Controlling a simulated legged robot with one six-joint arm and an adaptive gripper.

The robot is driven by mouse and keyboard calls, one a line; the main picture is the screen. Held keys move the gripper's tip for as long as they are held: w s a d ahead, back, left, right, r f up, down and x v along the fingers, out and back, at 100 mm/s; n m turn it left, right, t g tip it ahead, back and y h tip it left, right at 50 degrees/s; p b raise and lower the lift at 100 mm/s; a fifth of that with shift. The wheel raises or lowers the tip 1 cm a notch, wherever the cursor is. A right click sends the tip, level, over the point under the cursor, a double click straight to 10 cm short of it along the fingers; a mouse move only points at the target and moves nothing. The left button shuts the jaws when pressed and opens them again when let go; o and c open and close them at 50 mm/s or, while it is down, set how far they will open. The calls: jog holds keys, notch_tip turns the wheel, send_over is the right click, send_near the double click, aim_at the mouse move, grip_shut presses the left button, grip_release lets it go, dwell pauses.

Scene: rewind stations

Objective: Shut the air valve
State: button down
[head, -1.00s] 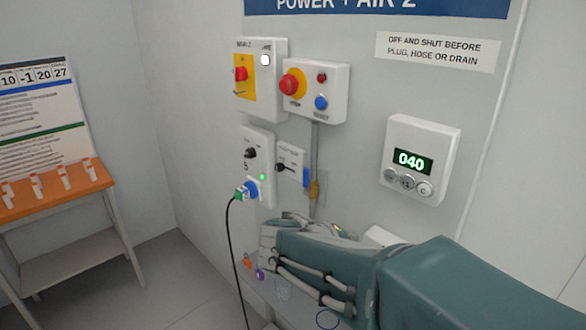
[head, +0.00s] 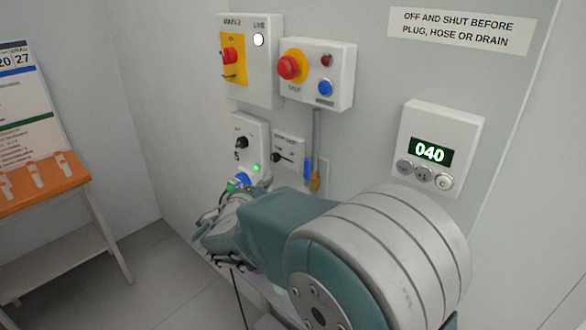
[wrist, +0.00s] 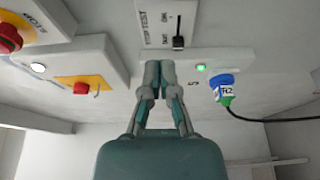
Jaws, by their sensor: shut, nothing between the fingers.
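The air valve (head: 314,182) seems to be the small brass fitting on the grey pipe, with a blue lever (head: 307,168) upright beside it. It lies to the right of the socket panel, and my arm passes just below it. I cannot make it out in the wrist view. In the head view my gripper (head: 215,235) is partly hidden behind my own arm, left of and below the valve.
A small switch plate (head: 289,149), a red stop button (head: 288,67) and a 040 display box (head: 440,145) are on the wall. An orange-topped table (head: 40,192) stands left.

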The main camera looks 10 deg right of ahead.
aim_at(307, 174)
jog(key=x, duration=0.9)
jog(key=shift+w+d+f, duration=0.1)
jog(key=shift+w+d, duration=0.05)
jog(key=shift+w, duration=0.2)
jog(key=shift+s+d, duration=0.8)
jog(key=shift+s, duration=0.35)
jog(key=shift+s+d, duration=0.3)
jog(key=shift+s, duration=0.15)
jog(key=shift+a, duration=0.25)
